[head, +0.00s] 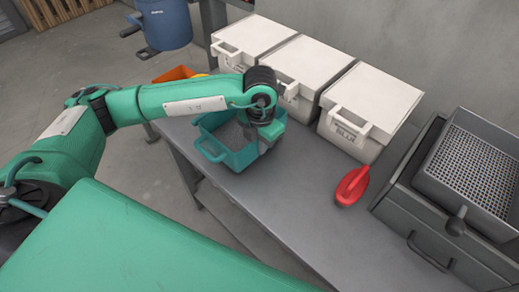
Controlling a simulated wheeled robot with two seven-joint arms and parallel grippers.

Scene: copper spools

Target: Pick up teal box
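The teal box (212,146) is an open-topped bin with a handle at its front left and a grey inside. It stands on the grey table near the table's left edge. My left arm reaches over it from the left. My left gripper (264,145) points down at the right side of the teal box, and the arm hides the box's back part. Whether the fingers touch the box wall or are shut on it cannot be made out. My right gripper is not in view.
Three white lidded boxes (372,97) stand along the back of the table (290,195). A red scoop-like object (352,186) lies to the right. A dark metal unit with a perforated tray (478,165) is at the far right. An orange bin (176,74) sits behind my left arm. The front middle of the table is clear.

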